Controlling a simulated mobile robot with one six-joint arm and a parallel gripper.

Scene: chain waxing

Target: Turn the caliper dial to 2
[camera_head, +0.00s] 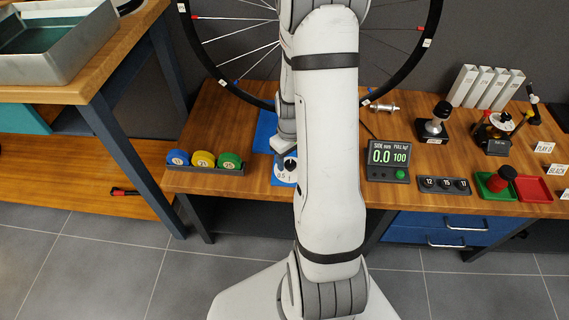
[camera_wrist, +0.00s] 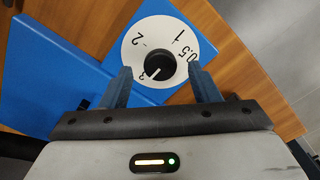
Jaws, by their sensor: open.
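The caliper dial is a white disc (camera_wrist: 180,26) marked 0.5, 1, 2 and 3, with a black knob (camera_wrist: 157,65) at its centre. A small white pointer line on the knob appears to aim toward the 3, at the lower left in the wrist view. My gripper (camera_wrist: 159,72) is open, with one blue-grey finger on each side of the knob and visible gaps between. In the head view, the white disc (camera_head: 279,179) shows at the bench's front edge, partly hidden by my arm.
A blue board (camera_wrist: 50,65) lies beside the dial on the wooden bench (camera_head: 240,115). A tray of coloured rolls (camera_head: 203,161) stands to the left.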

